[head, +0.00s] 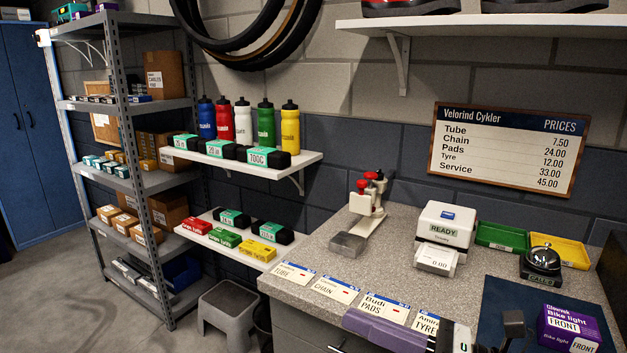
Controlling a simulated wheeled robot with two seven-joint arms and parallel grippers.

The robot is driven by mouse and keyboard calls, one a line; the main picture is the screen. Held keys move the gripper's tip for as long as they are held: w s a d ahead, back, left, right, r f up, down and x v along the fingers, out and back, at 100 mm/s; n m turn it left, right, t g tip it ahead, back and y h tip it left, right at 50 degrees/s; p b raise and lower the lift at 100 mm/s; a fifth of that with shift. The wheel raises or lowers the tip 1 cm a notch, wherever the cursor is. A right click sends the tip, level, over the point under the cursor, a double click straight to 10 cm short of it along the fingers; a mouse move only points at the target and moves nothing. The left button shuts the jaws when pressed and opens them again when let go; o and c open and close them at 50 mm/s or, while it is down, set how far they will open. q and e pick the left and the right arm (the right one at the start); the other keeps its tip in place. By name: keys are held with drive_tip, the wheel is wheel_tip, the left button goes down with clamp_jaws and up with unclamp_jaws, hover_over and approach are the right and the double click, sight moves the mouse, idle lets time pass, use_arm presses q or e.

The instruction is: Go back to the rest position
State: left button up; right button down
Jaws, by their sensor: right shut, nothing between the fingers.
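A stool (228,310) and shelving (130,180) stand left.

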drive_tip(key=s+d+f+m+t+h, duration=0.1)
drive_tip(key=d+f+m+t+h, duration=0.4)
drive_tip(key=f+m, duration=0.75)
drive_tip(key=s+d+f+m+t+h, duration=0.2)
drive_tip(key=f+m+h, duration=0.45)
drive_tip(key=m, duration=1.15)
drive_tip(key=s+d+f+m+g+h, duration=0.2)
drive_tip(key=s+f+m+g, duration=0.5)
drive_tip(key=s+f+m, duration=0.6)
drive_tip(key=s+f+h, duration=0.1)
drive_tip(key=s+f, duration=0.3)
drive_tip(key=f, duration=0.2)
drive_tip(key=shift+d+f+g, duration=0.15)
drive_tip(key=shift+d+g, duration=0.05)
drive_tip(key=shift+g, duration=0.1)
drive_tip(key=shift+w, duration=0.1)
